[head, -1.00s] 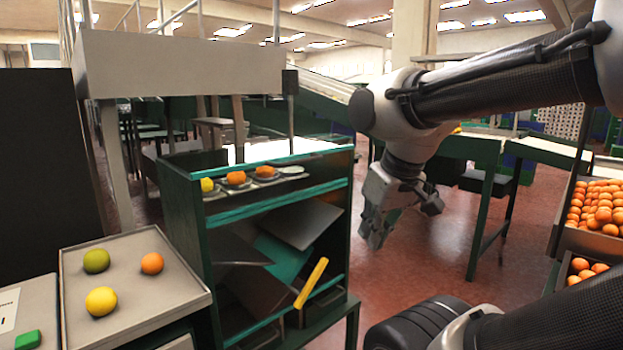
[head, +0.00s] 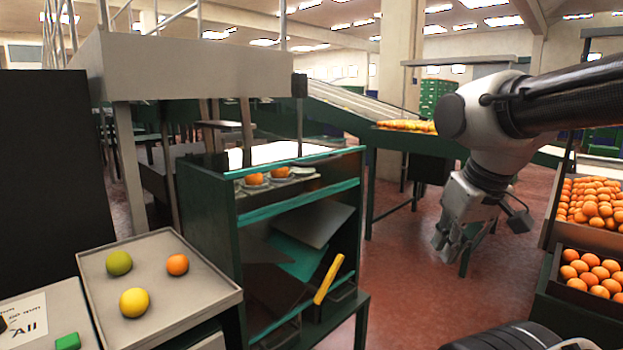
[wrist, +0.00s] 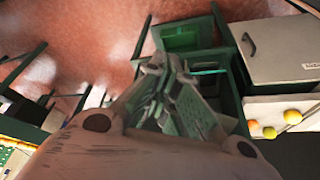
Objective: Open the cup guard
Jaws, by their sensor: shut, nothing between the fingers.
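My gripper (head: 447,243) hangs pointing down over the red floor in the head view, shut and empty. It is to the right of the green cabinet (head: 205,215) and apart from it. In the wrist view my gripper (wrist: 168,68) is in front of the green cabinet (wrist: 196,72). The cabinet's upper shelf holds small cups with an orange (head: 254,179) and another orange (head: 280,172), behind a teal-edged front (head: 295,204). I cannot tell for sure which part is the cup guard. A slanted yellow bar (head: 328,279) stands at the cabinet's lower front.
A grey tray (head: 208,268) with a green, a yellow and an orange fruit is at the lower left. Crates of oranges (head: 546,259) stand at the right edge. Red floor between cabinet and crates is mostly clear.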

